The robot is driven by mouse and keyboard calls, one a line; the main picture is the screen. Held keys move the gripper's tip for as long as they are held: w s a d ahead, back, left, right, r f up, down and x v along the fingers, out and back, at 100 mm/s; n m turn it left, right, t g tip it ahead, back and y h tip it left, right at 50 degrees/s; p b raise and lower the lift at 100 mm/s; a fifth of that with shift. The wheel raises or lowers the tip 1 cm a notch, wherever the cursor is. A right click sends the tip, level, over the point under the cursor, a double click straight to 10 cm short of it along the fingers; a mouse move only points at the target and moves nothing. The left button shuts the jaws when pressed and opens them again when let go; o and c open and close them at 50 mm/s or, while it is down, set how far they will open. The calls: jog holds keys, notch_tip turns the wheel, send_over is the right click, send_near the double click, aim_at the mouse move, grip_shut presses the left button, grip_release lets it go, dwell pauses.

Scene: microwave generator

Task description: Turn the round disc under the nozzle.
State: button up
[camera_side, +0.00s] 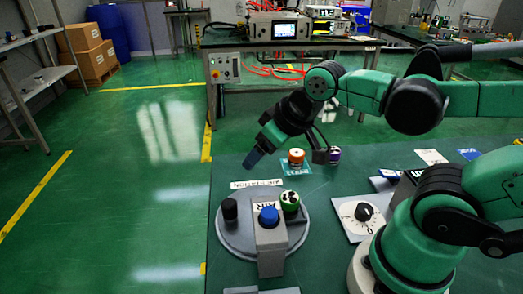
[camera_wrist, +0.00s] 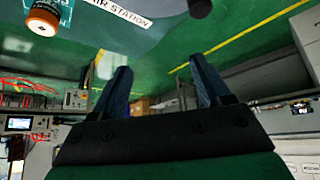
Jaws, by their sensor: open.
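The round grey disc (camera_side: 234,241) lies flat on the green table in the side view. A grey air-station bracket (camera_side: 271,258), topped by a blue button (camera_side: 268,215), reaches over the disc's front; the nozzle itself is hidden. My gripper (camera_side: 254,158) is above and behind the disc, apart from it, with its blue fingers pointing down-left. In the wrist view, the gripper (camera_wrist: 160,82) has its fingers spread wide with nothing between them.
An orange-and-white cylinder (camera_side: 296,157) on a teal label and a purple-marked piece (camera_side: 334,155) stand behind the disc. A black dial on a white plate (camera_side: 363,212) is to the right. The table's left edge runs close beside the disc.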

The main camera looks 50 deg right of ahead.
aim_at(229, 202)
jog(key=w+a+f+n+g, duration=0.1)
jog(key=n+g, duration=0.1)
jog(key=w+a+f+n+g, duration=0.1)
jog(key=a+n+g, duration=0.1)
jog(key=n, duration=0.1)
jog(key=w+a+f+n+g, duration=0.1)
jog(key=a+f+n, duration=0.1)
jog(key=shift+w+a+f+n+g, duration=0.1)
jog(key=shift+w+n+g, duration=0.1)
jog(key=shift+n+g, duration=0.15)
jog(key=shift+w+a+f+n+g, duration=0.1)
jog(key=shift+a+f+n+g, duration=0.15)
jog(key=shift+f+n+g, duration=0.15)
jog(key=shift+f, duration=2.85)
grip_shut()
